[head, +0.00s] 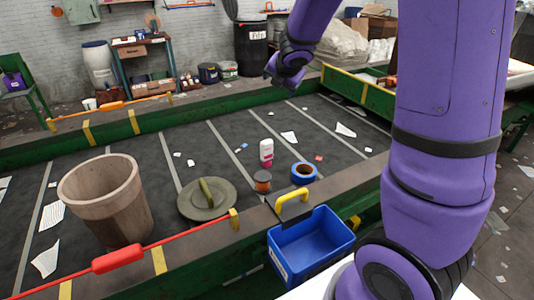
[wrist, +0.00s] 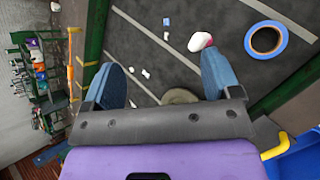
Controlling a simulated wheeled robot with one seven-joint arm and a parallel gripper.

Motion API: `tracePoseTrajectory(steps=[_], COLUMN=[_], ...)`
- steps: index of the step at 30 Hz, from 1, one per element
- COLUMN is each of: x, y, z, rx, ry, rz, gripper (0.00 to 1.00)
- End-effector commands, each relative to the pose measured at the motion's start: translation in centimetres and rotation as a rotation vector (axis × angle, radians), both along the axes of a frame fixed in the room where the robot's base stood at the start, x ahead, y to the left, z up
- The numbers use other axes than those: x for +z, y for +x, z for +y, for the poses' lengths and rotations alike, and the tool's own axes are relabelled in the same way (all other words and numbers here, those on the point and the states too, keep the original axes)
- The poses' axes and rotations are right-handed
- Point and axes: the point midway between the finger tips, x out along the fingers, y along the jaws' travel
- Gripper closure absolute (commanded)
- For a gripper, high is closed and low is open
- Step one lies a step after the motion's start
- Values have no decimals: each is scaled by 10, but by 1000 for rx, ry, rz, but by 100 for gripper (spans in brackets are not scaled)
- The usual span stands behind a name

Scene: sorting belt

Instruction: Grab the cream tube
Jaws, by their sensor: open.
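The cream tube (head: 266,150), white with pink, stands upright on the dark belt in the head view, just behind a small reddish-brown can and left of a blue tape roll. In the wrist view the white and pink tube (wrist: 199,41) shows near the tip of the right finger, which may hide part of it. My gripper (head: 276,76) hangs in the air beyond the tube in the head view. In the wrist view my gripper (wrist: 158,68) has its two blue fingers wide apart, with nothing between them.
The blue tape roll (head: 304,172) and the small can (head: 262,181) are close to the tube. A blue bin (head: 318,244) hangs at the near edge.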

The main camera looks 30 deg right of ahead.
Motion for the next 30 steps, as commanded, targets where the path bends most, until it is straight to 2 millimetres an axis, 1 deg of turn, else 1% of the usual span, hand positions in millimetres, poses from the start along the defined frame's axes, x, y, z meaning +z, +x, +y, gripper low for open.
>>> tracePoseTrajectory(steps=[1,5,6,9,12,15,18,27,30], x=[-20,-68,-83,-115,-138,-153,-163,-202,-209], y=[10,27,30,32,31,29,29,44,47], z=[1,6,6,8,8,8,8,8,7], rx=[96,376,457,635,774,861,905,912,910], ry=[-55,-189,-223,-289,-332,-356,-366,-367,-367], rz=[47,166,203,286,351,395,415,419,418], gripper=[17,17,17,17,17,17,17,17,17])
